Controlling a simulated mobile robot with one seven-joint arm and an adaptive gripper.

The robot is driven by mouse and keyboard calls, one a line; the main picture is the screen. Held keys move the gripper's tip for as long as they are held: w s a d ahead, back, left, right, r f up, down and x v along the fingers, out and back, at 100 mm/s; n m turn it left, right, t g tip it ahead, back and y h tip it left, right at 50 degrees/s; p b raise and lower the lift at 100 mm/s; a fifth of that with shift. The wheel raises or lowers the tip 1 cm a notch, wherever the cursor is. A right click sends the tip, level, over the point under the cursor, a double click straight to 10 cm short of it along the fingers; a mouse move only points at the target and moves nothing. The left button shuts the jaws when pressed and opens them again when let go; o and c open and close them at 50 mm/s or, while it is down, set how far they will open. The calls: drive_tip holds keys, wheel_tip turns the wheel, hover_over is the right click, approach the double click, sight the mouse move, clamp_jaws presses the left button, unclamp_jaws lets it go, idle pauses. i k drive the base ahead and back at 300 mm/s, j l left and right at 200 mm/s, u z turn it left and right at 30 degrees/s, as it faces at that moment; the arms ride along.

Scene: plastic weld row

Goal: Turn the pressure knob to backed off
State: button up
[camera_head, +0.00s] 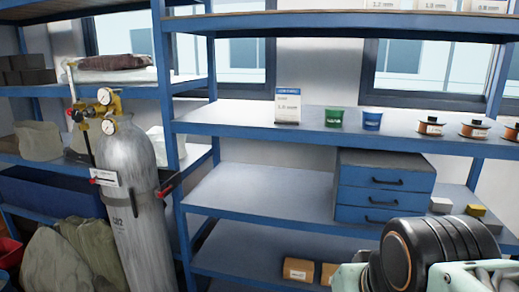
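A grey gas cylinder (133,190) stands upright at the left, strapped beside the blue shelf post. Its brass regulator (88,107) sits at the top, with one round gauge (104,96) above another (109,127). Small dark and red parts (72,113) show on the regulator's left side. They are too small to tell which is the pressure knob or how it is set. Part of my arm shows at the lower right, well away from the cylinder. My gripper is not in view.
Blue shelving (345,27) fills the back, holding a white box (288,106), green cup (334,117), blue cup (372,121), wire spools (431,127) and a blue drawer unit (385,180). Green sacks (55,262) lie left of the cylinder. A red-handled clamp (168,190) sticks out at its right.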

sight(77, 116)
drive_tip(key=u, duration=1.45)
drive_tip(key=i+j+u, duration=0.1)
drive_tip(key=i+j, duration=0.35)
drive_tip(key=i, duration=0.25)
drive_tip(key=i+j+u, duration=0.15)
drive_tip(key=i, duration=0.25)
